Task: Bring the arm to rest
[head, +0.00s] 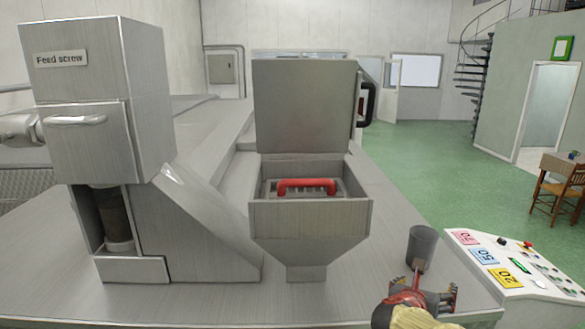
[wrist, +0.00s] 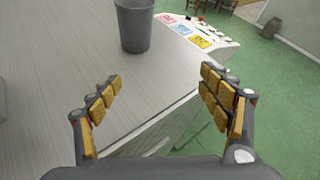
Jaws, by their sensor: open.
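My gripper (head: 427,295) shows at the lower right of the head view, over the front right corner of the metal worktop. In the wrist view its two yellow-padded fingers (wrist: 160,105) stand wide apart with nothing between them. A grey cup (head: 421,248) stands upright on the worktop just beyond the gripper in the head view. The cup also shows at the top of the wrist view (wrist: 134,25), ahead of the fingers and apart from them.
A steel hopper (head: 310,218) with its lid raised holds a part with a red handle (head: 307,185). The feed screw housing (head: 85,150) stands at left. A control panel (head: 520,270) with coloured labels lies right of the cup. Green floor (head: 430,180) is open beyond.

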